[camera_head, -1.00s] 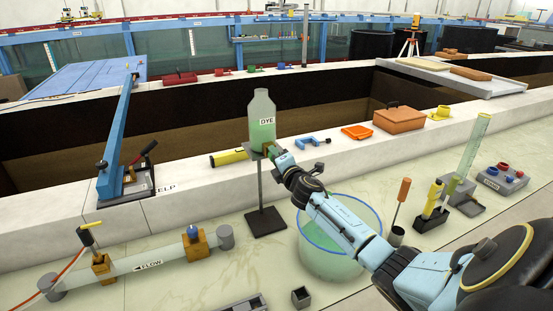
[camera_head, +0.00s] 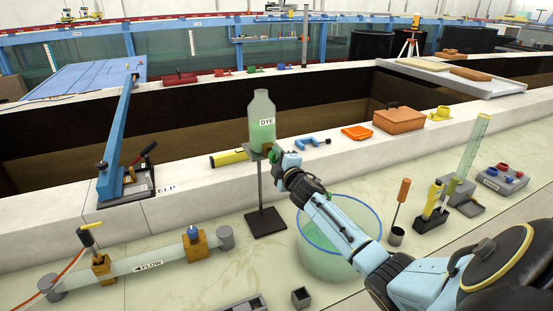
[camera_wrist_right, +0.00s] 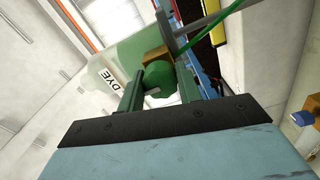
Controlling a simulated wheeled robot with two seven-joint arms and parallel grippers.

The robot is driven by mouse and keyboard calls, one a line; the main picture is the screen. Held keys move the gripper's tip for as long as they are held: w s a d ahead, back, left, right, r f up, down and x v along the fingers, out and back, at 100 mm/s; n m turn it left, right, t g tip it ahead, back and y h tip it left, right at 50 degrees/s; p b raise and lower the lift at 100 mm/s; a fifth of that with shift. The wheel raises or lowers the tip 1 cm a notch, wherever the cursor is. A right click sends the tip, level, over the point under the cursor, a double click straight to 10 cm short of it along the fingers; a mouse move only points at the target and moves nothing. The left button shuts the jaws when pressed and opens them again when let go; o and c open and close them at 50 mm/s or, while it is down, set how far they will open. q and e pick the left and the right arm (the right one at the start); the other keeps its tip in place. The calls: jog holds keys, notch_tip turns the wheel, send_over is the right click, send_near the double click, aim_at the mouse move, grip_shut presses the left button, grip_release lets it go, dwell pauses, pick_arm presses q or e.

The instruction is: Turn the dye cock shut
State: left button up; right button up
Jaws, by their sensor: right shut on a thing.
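The dye bottle (camera_head: 262,122), clear with green liquid and a DYE label, stands on a dark stand (camera_head: 262,200) on the bench. It also shows in the right wrist view (camera_wrist_right: 104,62). The dye cock has a brass-coloured body (camera_wrist_right: 153,60) at the bottle's base and a round green knob (camera_wrist_right: 158,79). My right gripper (camera_head: 273,155) reaches in from the right. In the right wrist view its green fingers (camera_wrist_right: 158,88) are shut on the knob, one on each side. The fingers partly hide the knob. My left gripper is not in view.
A round tub (camera_head: 318,262) with a blue rim stands below my right arm. A clear tube marked FLOW (camera_head: 150,265) lies at the left. A yellow torch (camera_head: 229,157) and a blue clamp (camera_head: 308,143) lie on the ledge behind.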

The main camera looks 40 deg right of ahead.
dwell(0.3)
jog(key=o, duration=1)
jog(key=v, duration=1.3)
jog(key=shift+s, duration=0.2)
